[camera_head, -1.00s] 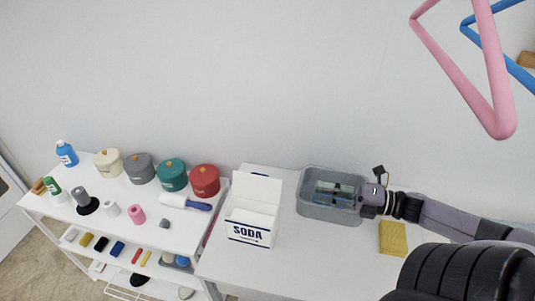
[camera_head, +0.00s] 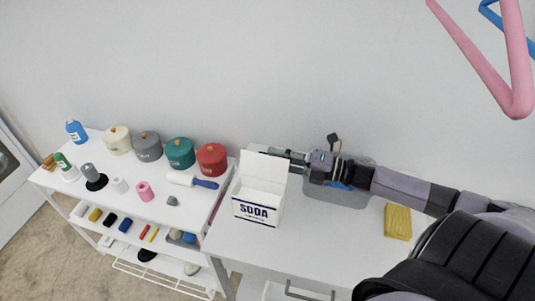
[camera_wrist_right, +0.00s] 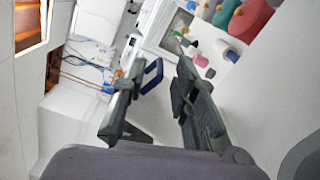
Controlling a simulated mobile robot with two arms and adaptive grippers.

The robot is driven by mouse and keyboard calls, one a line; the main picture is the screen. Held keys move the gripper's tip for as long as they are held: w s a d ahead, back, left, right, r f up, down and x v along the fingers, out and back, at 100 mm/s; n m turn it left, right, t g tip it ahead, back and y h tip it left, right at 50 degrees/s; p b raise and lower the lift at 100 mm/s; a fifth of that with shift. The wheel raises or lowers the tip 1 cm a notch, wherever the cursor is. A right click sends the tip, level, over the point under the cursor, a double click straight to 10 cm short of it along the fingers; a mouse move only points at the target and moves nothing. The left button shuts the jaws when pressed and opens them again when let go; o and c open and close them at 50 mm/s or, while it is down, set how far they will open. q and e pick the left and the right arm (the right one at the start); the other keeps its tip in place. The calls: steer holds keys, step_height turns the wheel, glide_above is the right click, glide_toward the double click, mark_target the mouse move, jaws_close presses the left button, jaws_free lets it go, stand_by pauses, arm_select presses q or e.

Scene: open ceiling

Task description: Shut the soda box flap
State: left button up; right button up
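The white soda box (camera_head: 256,209) stands on the white table with dark "SODA" lettering on its front. Its top is open and its flap (camera_head: 264,167) stands upright at the back edge. My right gripper (camera_head: 285,158) reaches in from the right, its fingers at and partly behind the flap's upper right; I cannot tell whether they touch it. In the right wrist view, the two fingers of this gripper (camera_wrist_right: 160,68) are spread apart with nothing visible between them. I cannot make out the soda box there. My left gripper is not in view.
A grey bin (camera_head: 338,197) stands right of the box, under my right arm. A yellow sponge-like block (camera_head: 398,222) lies farther right. A white shelf cart to the left carries several lidded canisters, including a red one (camera_head: 211,160). The table (camera_head: 290,240) in front of the box is clear.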

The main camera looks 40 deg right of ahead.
mark_target(267, 155)
steer(key=shift+x, duration=1.55)
jaws_close()
steer(key=shift+f, duration=0.1)
